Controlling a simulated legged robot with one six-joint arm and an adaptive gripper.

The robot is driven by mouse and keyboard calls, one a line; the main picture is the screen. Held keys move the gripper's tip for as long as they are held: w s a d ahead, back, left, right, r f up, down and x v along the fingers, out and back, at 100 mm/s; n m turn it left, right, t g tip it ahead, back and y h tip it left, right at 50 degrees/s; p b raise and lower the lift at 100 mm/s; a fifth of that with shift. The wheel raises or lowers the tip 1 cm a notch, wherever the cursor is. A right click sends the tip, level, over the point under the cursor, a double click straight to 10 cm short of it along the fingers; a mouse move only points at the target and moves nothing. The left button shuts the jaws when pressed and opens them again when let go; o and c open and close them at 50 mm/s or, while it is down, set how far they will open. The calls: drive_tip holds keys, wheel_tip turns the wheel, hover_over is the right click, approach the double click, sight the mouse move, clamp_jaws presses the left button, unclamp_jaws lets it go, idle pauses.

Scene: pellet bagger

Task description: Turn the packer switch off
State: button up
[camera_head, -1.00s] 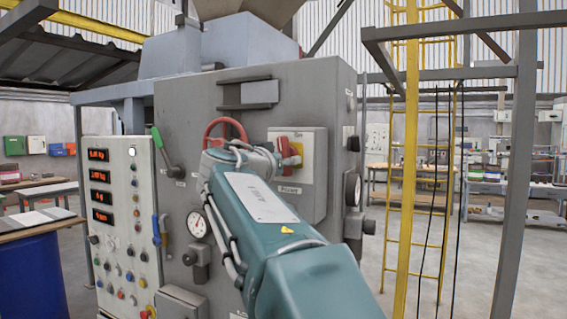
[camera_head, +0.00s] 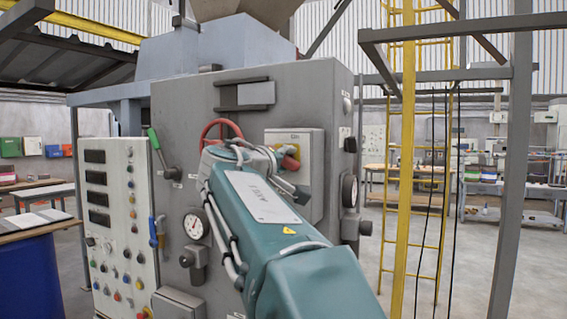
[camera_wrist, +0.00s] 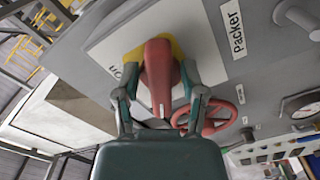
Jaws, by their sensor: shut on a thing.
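The packer switch is a red handle (camera_wrist: 159,75) on a yellow plate (camera_wrist: 180,48), beside a "Packer" label (camera_wrist: 233,27) in the wrist view. My gripper (camera_wrist: 156,80) has one finger on each side of the red handle and is shut on it. In the head view, the handle's red end (camera_head: 290,162) shows on the grey switch box (camera_head: 308,146), at the end of my arm. My wrist hides most of the handle and the box's lower left there.
The panel left of the box has several dark displays (camera_head: 97,177) and buttons. A red handwheel (camera_head: 221,128), a green-handled lever (camera_head: 155,138) and a gauge (camera_head: 195,224) are close to my arm. A yellow ladder (camera_head: 406,190) stands right, with open floor around it.

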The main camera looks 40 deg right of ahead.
drive_tip(key=n, duration=0.5)
drive_tip(key=shift+r+n, duration=0.15)
drive_tip(key=shift+n, duration=0.15)
idle(0.4)
drive_tip(key=o, duration=0.8)
drive_tip(key=shift+w, duration=0.1)
drive_tip(key=shift+a, duration=0.1)
drive_tip(key=v, duration=1.2)
